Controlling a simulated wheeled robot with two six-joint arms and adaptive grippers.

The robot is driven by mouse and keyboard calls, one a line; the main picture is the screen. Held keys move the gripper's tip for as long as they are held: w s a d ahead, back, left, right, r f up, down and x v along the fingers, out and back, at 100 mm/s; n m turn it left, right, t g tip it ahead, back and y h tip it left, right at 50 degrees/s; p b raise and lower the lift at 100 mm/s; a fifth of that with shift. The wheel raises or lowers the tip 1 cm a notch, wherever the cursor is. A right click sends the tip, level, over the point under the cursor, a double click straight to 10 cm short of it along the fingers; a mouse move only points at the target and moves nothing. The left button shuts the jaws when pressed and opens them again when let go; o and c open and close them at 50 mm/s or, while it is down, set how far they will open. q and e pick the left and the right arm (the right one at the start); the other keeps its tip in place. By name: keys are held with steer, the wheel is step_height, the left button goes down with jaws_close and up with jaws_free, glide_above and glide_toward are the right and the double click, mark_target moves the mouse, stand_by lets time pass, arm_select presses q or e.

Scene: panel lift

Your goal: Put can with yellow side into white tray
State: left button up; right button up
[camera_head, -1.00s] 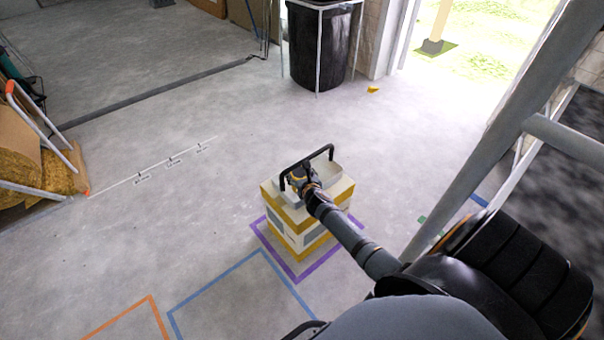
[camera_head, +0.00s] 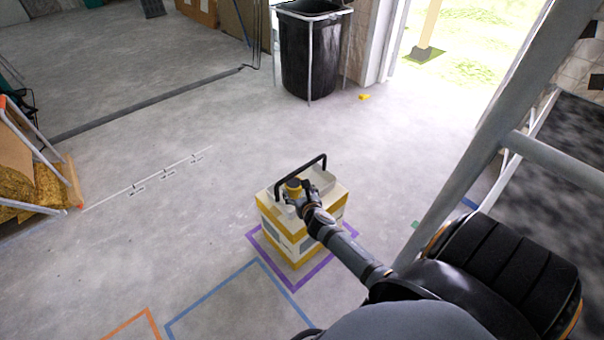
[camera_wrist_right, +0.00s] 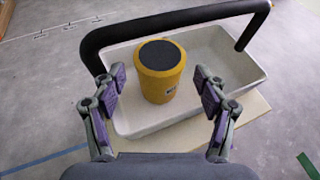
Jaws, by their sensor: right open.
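A yellow-sided can (camera_wrist_right: 160,72) with a dark top stands upright inside the white tray (camera_wrist_right: 225,55) in the right wrist view. The can also shows small in the head view (camera_head: 292,185). The tray has a black arched handle (camera_head: 318,162) and sits on a white and yellow box (camera_head: 300,240). My right gripper (camera_wrist_right: 160,92) is open, its two purple-padded fingers on either side of and nearer than the can, with gaps to it. My left gripper is not in view.
The box stands within a purple floor outline (camera_head: 292,286). A blue outline (camera_head: 215,297) and an orange one lie to its left. A black bin (camera_head: 310,55) stands behind. A grey ladder-like frame (camera_head: 480,150) rises at right. The floor left of the box is clear.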

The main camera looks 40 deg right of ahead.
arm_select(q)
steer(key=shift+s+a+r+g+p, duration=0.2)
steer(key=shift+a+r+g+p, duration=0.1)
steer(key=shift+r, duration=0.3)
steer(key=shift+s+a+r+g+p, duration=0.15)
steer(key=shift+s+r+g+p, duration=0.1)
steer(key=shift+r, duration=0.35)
arm_select(e)
steer(key=s+a+m+g+y, duration=0.2)
steer(key=s+a+m+g, duration=0.3)
steer(key=s+m, duration=0.8)
steer(key=s+a+m+g+y, duration=0.2)
steer(key=s+a+m+g, duration=0.4)
steer(key=s+m, duration=0.8)
steer(key=a+m, duration=0.3)
steer(key=m, duration=0.1)
steer(key=shift+s+a+m+y, duration=0.2)
steer(key=shift+m+y, duration=0.1)
steer(key=shift+m, duration=0.1)
arm_select(q)
steer(key=shift+p, duration=0.3)
arm_select(e)
steer(key=shift+w+r, duration=0.1)
